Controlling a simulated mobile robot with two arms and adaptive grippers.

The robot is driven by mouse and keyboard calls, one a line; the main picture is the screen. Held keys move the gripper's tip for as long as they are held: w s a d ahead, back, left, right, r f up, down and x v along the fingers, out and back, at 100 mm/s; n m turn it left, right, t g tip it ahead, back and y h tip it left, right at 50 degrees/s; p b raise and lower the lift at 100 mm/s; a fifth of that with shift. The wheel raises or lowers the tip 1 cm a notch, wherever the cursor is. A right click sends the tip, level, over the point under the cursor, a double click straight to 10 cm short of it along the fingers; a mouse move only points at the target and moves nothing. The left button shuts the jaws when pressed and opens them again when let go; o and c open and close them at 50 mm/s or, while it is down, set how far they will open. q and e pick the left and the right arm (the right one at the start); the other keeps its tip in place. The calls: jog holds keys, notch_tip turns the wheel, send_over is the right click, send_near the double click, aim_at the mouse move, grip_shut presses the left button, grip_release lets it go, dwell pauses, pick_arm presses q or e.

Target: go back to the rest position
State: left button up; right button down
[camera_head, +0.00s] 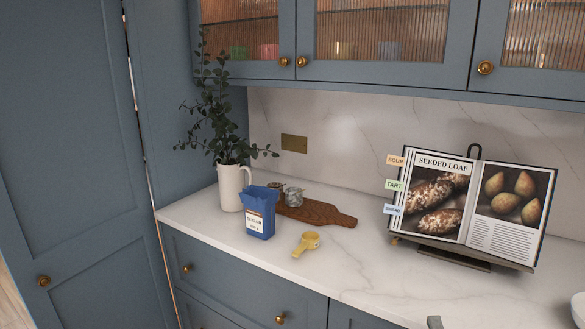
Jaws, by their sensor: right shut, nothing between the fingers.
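Only a small grey tip of my right gripper (434,322) shows at the bottom edge, in front of the marble counter (370,275). It is shut and empty, and the rest of it is cut off by the frame. It is apart from the things standing on the counter. My left gripper is not in view.
A blue packet (261,218), a yellow scoop (306,243), a wooden board (320,212) with small jars and a white jug (231,186) of greenery stand at left. An open cookbook (470,205) on a stand is at right. Wall cabinets (385,73) hang above.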

jog(key=s+a+f+n+g+y, duration=0.1)
jog(key=a+f+n+g, duration=0.15)
jog(key=f, duration=0.95)
jog(key=s+a+f+n+g+y, duration=0.1)
jog(key=f+n+g, duration=0.2)
jog(key=f, duration=0.8)
jog(key=s+a+f+n+g, duration=0.1)
jog(key=s+f+n+g, duration=0.1)
jog(key=s+f, duration=0.45)
jog(key=s+a+f+n+g, duration=0.2)
jog(key=s+f+n+g, duration=0.1)
jog(key=f, duration=0.7)
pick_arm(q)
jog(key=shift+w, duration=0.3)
pick_arm(e)
jog(key=s+f+n+g, duration=0.2)
jog(key=s+f, duration=0.4)
jog(key=s, duration=0.5)
jog(key=s+f+n+g, duration=0.3)
jog(key=s+f, duration=0.3)
jog(key=s, duration=0.5)
jog(key=s+d+f+n+g, duration=0.1)
jog(key=s+f+n+g, duration=0.2)
jog(key=s, duration=0.8)
notch_tip(320, 180, down, 4)
jog(key=shift+n, duration=0.95)
jog(key=shift+g, duration=0.25)
